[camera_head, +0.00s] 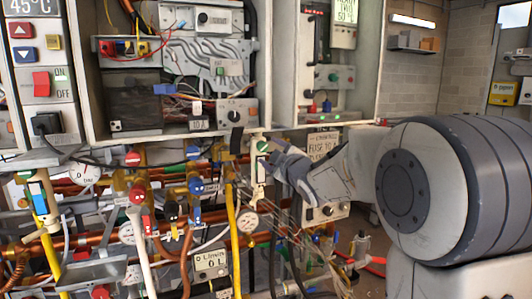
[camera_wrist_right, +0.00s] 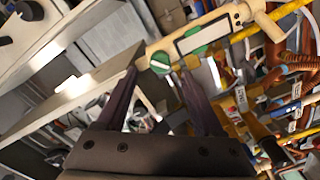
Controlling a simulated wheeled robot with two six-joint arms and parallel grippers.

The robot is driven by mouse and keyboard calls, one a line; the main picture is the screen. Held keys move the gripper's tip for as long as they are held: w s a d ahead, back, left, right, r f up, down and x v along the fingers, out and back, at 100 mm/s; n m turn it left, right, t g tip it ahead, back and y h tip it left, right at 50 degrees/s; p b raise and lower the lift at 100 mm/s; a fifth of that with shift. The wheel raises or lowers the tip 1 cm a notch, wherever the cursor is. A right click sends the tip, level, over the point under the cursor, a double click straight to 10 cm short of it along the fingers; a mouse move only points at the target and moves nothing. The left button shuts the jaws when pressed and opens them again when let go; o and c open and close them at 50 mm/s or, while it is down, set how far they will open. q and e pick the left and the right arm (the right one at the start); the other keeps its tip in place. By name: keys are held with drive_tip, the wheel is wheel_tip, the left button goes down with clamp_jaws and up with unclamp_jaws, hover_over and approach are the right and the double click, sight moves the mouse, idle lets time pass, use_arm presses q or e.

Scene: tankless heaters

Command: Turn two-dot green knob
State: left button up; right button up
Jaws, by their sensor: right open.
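A green knob (camera_head: 263,146) sits on a pale vertical fitting below the heater cabinets in the head view. In the right wrist view, a round green knob (camera_wrist_right: 160,63) with a light slot-like mark lies on a cream pipe. More green (camera_wrist_right: 195,54) shows beside it on the same fitting. Dots on the knob are too small to make out. My right gripper (camera_head: 276,152) reaches in from the right, its tips close beside the knob. In the wrist view its dark fingers (camera_wrist_right: 160,74) are apart, with the round green knob between the tips. Contact cannot be told. My left gripper is not seen.
Open heater cabinets (camera_head: 185,75) with wiring overhang the fitting. Dense copper pipes, a yellow pipe (camera_head: 234,240), red-handled valves and a gauge (camera_head: 247,222) crowd the space to the left and below. A box with a "fuse" label (camera_head: 322,144) stands right behind my gripper.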

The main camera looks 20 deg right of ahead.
drive_tip(key=s, duration=0.6)
drive_tip(key=shift+s, duration=0.15)
drive_tip(key=shift+d, duration=0.1)
drive_tip(key=s+a+f+m+g+y+p, duration=0.1)
drive_tip(key=s+a+f+m+g+p, duration=0.15)
drive_tip(key=s+a+f+g, duration=0.45)
drive_tip(key=s+a+f+m+g+p, duration=0.15)
drive_tip(key=s+a+f+p, duration=0.3)
drive_tip(key=a, duration=0.45)
drive_tip(key=s+a+f+g+p, duration=0.1)
drive_tip(key=s+g, duration=0.3)
drive_tip(key=s, duration=0.7)
drive_tip(key=s+a+f+g+p, duration=0.2)
drive_tip(key=s+a+f+g, duration=0.1)
drive_tip(key=s, duration=0.8)
drive_tip(key=shift+s+a+f+g+h, duration=0.35)
drive_tip(key=shift+f+g, duration=0.25)
drive_tip(key=shift+g, duration=0.65)
